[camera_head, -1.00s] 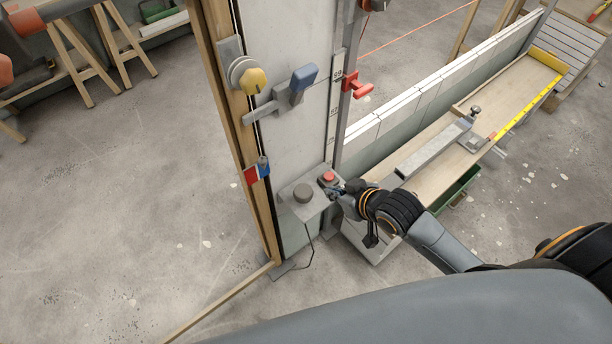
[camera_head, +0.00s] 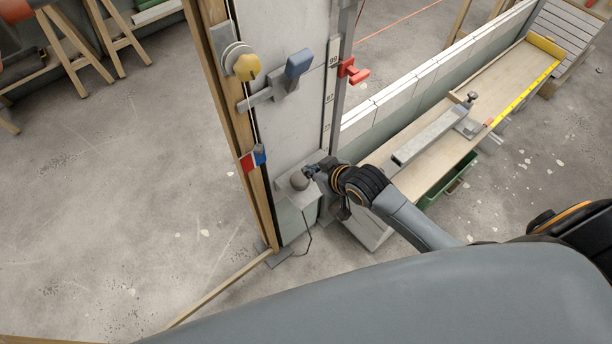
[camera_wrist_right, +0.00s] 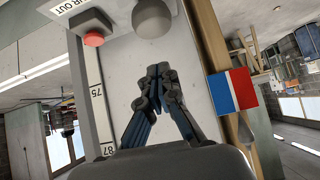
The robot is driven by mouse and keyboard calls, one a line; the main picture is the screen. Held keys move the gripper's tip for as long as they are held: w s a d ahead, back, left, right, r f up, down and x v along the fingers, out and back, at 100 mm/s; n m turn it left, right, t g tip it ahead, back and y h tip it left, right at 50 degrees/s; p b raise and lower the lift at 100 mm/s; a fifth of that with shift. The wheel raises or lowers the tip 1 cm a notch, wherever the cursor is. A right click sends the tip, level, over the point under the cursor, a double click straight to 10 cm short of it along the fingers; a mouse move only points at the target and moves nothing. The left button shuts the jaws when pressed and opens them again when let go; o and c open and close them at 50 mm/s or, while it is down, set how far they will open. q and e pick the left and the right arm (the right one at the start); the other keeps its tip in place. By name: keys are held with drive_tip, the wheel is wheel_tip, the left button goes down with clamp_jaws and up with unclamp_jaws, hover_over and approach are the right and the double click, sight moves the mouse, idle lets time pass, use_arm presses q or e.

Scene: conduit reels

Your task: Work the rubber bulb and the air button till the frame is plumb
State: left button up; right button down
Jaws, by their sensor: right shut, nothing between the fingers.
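The grey rubber bulb (camera_head: 298,181) sits on a small box (camera_head: 296,197) low on the frame's pale panel (camera_head: 295,120). The bulb also shows at the top of the right wrist view (camera_wrist_right: 152,18). The red air button (camera_wrist_right: 93,38) is left of it there, beside a label partly reading "OUT"; in the head view my right gripper hides the button. My right gripper (camera_head: 309,171) is shut and empty, close by the bulb. In the right wrist view its fingertips (camera_wrist_right: 160,75) point towards the bulb; contact cannot be told. My left gripper is out of view.
A wooden post (camera_head: 226,110) carries a yellow knob (camera_head: 246,67) and a red-and-blue marker (camera_head: 253,159). A blue-handled lever (camera_head: 300,62) and red clamp (camera_head: 352,70) stick out above. A plank bench (camera_head: 490,105) lies right; open floor (camera_head: 130,200) lies left.

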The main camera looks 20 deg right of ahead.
sight(304, 182)
drive_tip(key=f, duration=0.1)
drive_tip(key=w+f, duration=0.1)
drive_tip(key=f, duration=0.2)
drive_tip(key=shift+w+a, duration=0.35)
drive_tip(key=shift+f, duration=0.75)
drive_tip(key=shift+f, duration=0.1)
drive_tip(key=shift+s+f, duration=0.15)
drive_tip(key=shift+f, duration=0.75)
wheel_tip(304, 182, up, 5)
drive_tip(key=p, duration=0.4)
drive_tip(key=shift+d+r+p, duration=0.1)
drive_tip(key=shift+p, duration=0.3)
drive_tip(key=b+v, duration=0.1)
drive_tip(key=v, duration=0.8)
drive_tip(key=shift+s, duration=0.3)
